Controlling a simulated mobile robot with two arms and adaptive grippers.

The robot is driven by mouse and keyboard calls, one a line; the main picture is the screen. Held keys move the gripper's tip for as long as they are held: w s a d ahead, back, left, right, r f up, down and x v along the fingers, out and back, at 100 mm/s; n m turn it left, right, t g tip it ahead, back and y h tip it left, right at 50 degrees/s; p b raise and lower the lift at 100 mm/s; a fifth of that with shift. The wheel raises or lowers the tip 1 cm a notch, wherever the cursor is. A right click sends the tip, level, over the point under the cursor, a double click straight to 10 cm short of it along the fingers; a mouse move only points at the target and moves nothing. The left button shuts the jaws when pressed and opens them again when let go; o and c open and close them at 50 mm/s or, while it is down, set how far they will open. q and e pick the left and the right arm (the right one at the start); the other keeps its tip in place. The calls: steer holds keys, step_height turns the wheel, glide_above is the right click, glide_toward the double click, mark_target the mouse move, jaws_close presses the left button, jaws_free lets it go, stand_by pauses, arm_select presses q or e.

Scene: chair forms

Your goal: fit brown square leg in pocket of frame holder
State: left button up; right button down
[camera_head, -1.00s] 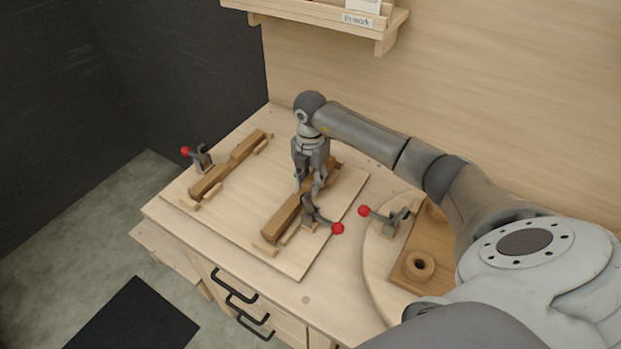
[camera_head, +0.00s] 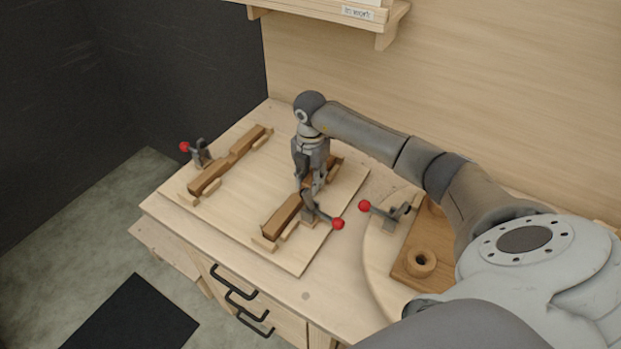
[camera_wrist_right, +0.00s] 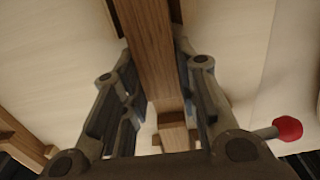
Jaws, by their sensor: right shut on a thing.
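A brown square leg (camera_head: 282,214) lies along the right side of the pale wooden frame holder (camera_head: 240,212). Its near end is by a small pale block at the board's front edge. My right gripper (camera_head: 309,184) reaches down over the leg's middle and is shut on it. In the right wrist view, the leg (camera_wrist_right: 149,45) passes between the two fingers (camera_wrist_right: 154,75). The fingers hide part of the leg, and I cannot tell how deep it sits in its pocket. My left gripper is not in view.
Another brown piece (camera_head: 228,167) lies on the board's left side. Red-knobbed clamps stand by the left piece (camera_head: 201,153), beside my gripper (camera_head: 322,215) and on a round pale board (camera_head: 396,218). A brown ring (camera_head: 421,264) sits at right. The board's middle is clear.

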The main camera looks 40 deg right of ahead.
steer(key=shift+f, duration=0.15)
steer(key=c, duration=1.1)
jaws_free()
steer(key=shift+o, duration=0.2)
